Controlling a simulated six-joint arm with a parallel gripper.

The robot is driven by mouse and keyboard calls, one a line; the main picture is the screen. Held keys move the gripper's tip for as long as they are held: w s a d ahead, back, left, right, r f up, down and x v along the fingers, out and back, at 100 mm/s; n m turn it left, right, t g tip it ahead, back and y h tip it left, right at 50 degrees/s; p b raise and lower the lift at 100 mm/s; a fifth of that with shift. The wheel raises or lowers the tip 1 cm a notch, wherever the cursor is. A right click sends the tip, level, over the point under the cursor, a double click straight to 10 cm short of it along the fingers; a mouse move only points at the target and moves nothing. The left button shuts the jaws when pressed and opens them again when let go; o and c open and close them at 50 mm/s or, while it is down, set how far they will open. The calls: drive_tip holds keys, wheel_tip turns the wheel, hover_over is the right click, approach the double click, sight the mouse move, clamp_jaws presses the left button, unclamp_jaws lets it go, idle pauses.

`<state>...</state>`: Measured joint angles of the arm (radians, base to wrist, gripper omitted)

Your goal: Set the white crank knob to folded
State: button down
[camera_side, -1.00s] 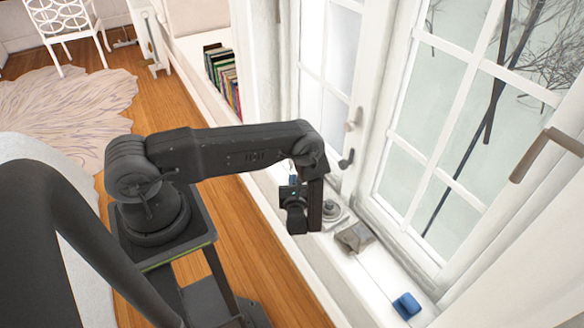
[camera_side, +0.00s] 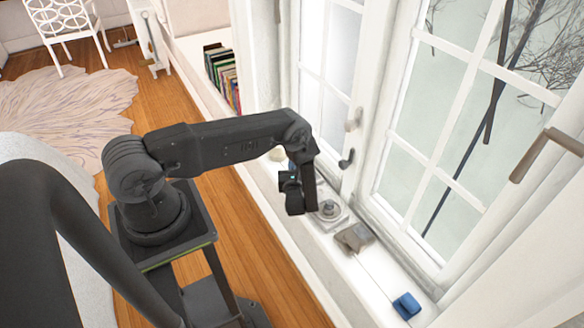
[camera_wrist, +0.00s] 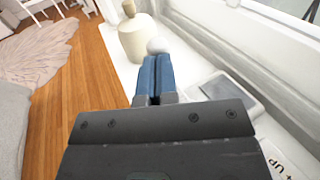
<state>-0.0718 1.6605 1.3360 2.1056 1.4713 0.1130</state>
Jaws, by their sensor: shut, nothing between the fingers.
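My gripper (camera_wrist: 156,62) is shut and empty, with its two blue fingers pressed together in the wrist view. A small white rounded knob (camera_wrist: 157,46) shows just beyond the fingertips. It looks like the white crank knob, but its arm is hidden behind the fingers, and I cannot tell whether the fingers touch it. In the side view my wrist hangs over the white sill, and the fingers are mostly hidden. A pale square plate with a round grey hub (camera_side: 329,208) sits on the sill just right of my wrist.
A cream bottle (camera_wrist: 136,38) stands close beyond the fingers. Right along the sill (camera_side: 375,275) lie a grey-brown block (camera_side: 353,237) and a blue object (camera_side: 406,305). The window frame with a dark handle (camera_side: 346,158) rises behind. Books (camera_side: 222,75) stand at the far left end.

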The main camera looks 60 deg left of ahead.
drive_tip(key=shift+a+r+h, duration=0.2)
drive_tip(key=shift+h, duration=0.1)
drive_tip(key=shift+a+r+n+g+h, duration=0.15)
drive_tip(key=shift+a+n+g+h, duration=0.15)
drive_tip(key=shift+h, duration=0.25)
drive_tip(key=shift+a+r+n+g+h, duration=0.15)
drive_tip(key=shift+n+g+h, duration=0.2)
drive_tip(key=shift+h, duration=0.2)
drive_tip(key=shift+a+r+n+g+h, duration=0.25)
drive_tip(key=shift+a+n+h, duration=0.25)
drive_tip(key=shift+h, duration=0.7)
drive_tip(key=shift+a+f, duration=0.25)
drive_tip(key=shift+a, duration=1)
drive_tip(key=shift+r, duration=0.2)
drive_tip(key=shift+r, duration=0.6)
